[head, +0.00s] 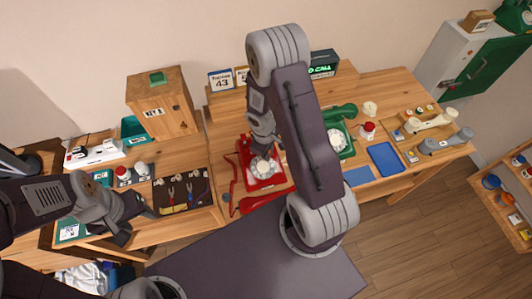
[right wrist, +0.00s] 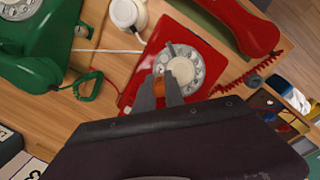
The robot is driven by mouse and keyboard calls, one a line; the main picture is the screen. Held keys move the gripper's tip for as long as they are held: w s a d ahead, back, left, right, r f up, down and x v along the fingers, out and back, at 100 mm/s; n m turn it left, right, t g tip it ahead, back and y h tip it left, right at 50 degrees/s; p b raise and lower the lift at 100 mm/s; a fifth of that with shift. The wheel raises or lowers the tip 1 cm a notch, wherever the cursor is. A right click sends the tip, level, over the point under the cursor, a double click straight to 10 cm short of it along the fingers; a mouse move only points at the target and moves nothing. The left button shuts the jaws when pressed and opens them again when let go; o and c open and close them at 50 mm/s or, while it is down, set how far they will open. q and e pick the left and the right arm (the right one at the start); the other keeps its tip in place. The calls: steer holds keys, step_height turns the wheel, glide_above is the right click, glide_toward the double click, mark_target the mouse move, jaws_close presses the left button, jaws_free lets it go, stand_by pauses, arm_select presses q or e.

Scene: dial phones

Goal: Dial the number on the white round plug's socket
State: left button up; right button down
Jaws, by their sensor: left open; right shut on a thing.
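The red dial phone (head: 262,178) stands on the desk below my right gripper (head: 264,150), with its white dial (right wrist: 184,70) facing up. Its red handset (right wrist: 245,25) lies off the phone. My right gripper (right wrist: 162,88) is shut on a small orange thing (right wrist: 161,90), and its tips are at the dial's edge; I cannot tell if they touch it. My left gripper (head: 135,208) is open and empty over the desk's left part. A white power strip (head: 95,151) lies at the back left; which plug is the round one is too small to tell.
Number cards (head: 221,80) and a lit display (head: 323,70) stand at the back. A wooden box (head: 160,103) stands at the left. A green phone (head: 345,143) and a blue tray (head: 385,159) are to the right. My right arm hides the desk's middle.

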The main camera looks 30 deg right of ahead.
steer(key=shift+s+d+f+b, duration=0.2)
steer(key=shift+s+f+b, duration=0.15)
steer(key=shift+b, duration=0.3)
steer(key=shift+s+r, duration=0.15)
steer(key=shift+s, duration=0.05)
steer(key=shift+s+d+f+b, duration=0.1)
steer(key=shift+s+f+b, duration=0.25)
steer(key=shift+b, duration=0.3)
steer(key=shift+s, duration=0.1)
steer(key=shift+r, duration=0.15)
steer(key=shift+s, duration=0.1)
